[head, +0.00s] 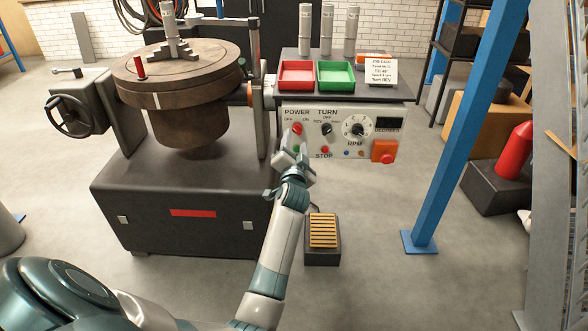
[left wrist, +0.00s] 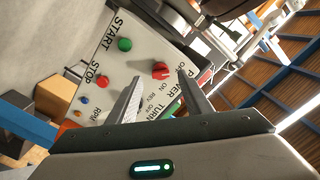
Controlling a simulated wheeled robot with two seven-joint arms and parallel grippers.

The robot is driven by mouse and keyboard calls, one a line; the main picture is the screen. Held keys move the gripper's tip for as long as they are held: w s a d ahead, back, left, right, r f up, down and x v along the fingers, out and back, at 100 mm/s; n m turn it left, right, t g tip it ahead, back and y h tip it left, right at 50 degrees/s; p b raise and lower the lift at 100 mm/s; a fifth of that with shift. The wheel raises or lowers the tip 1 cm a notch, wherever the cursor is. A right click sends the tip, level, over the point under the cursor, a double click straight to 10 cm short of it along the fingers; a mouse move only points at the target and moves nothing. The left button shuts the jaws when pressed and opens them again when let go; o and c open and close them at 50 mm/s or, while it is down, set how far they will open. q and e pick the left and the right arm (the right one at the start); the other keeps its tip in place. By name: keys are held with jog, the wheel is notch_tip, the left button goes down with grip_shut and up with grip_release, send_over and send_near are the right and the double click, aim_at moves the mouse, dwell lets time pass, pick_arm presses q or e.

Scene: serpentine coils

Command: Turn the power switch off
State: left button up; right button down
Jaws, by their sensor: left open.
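The power switch (head: 297,128) is a red knob under the POWER label, at the upper left of the pale control panel (head: 350,118). It also shows in the left wrist view as a red knob (left wrist: 161,70), just beyond and between my fingertips. My left gripper (head: 291,152) is in front of the panel's left part, just below the switch in the head view. Its two fingers (left wrist: 160,84) are spread with nothing between them. They look apart from the knob, though the exact gap is hard to judge. My right gripper is not in view.
A green button (left wrist: 125,44) by START and a red STOP button (left wrist: 102,82) are close to the switch. The black TURN knob (head: 326,129) is to its right. A round turntable machine (head: 180,75) stands left. A blue post (head: 455,130) stands right.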

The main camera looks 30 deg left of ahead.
pick_arm(q)
jog(key=v, duration=1.3)
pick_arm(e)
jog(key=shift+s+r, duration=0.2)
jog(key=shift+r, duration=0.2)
pick_arm(q)
jog(key=shift+w, duration=0.1)
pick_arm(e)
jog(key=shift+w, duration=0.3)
